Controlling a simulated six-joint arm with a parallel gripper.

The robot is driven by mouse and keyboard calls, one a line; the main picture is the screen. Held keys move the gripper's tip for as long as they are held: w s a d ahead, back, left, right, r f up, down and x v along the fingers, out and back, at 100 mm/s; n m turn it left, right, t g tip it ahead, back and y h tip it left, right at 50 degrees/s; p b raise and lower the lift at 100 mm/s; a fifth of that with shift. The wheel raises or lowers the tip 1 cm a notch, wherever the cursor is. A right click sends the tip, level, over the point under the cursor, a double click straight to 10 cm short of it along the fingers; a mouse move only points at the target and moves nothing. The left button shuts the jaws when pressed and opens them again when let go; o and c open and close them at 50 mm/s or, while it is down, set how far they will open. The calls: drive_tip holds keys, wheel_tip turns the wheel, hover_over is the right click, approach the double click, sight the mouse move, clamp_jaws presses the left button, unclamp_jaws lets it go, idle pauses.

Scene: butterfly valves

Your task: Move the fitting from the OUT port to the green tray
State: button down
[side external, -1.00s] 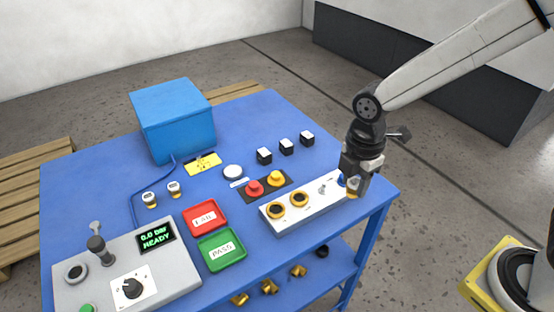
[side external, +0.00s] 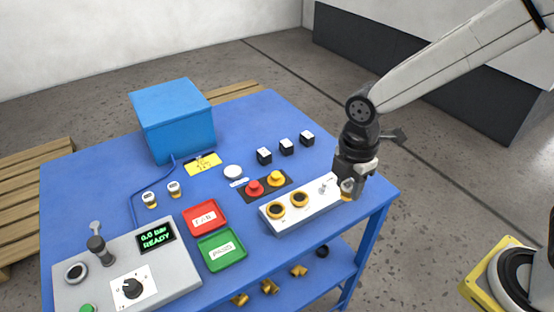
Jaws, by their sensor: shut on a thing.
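My gripper (side external: 349,183) is at the right end of the white valve block (side external: 297,220), near the table's right edge. It is shut on a small fitting (side external: 347,196) with a brass-coloured lower part, mostly hidden by the jaws. I cannot tell whether the fitting is still touching the block. The port labels are too small to read, and the block's right end is partly covered by my gripper. The green tray (side external: 224,264), with a white label, lies empty left of the block, near the table's front edge.
A red tray (side external: 208,232) adjoins the green one. Red and yellow buttons (side external: 264,183) sit behind the block. Several black-and-white cubes (side external: 286,146) stand farther back. A grey control panel (side external: 180,280) with a "0.0 bar READY" display is at front left.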

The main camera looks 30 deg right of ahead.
drive_tip(key=a+f, duration=0.2)
drive_tip(key=a, duration=1.4)
drive_tip(key=shift+a, duration=0.25)
drive_tip(key=shift+w+a+f, duration=1.2)
drive_tip(key=shift+w+f, duration=0.35)
drive_tip(key=shift+w, duration=0.35)
drive_tip(key=shift+w+a+f, duration=1.15)
drive_tip(key=shift+w+f, duration=0.4)
drive_tip(key=shift+w, duration=0.3)
drive_tip(key=shift+w+a+f, duration=1.2)
drive_tip(key=shift+w+f, duration=0.35)
drive_tip(key=shift+w, duration=0.35)
drive_tip(key=shift+w+f, duration=0.1)
drive_tip(key=shift+f, duration=0.05)
drive_tip(key=shift+w+a+f, duration=0.1)
drive_tip(key=shift+a+f, duration=0.05)
drive_tip(key=shift+f, duration=1.55)
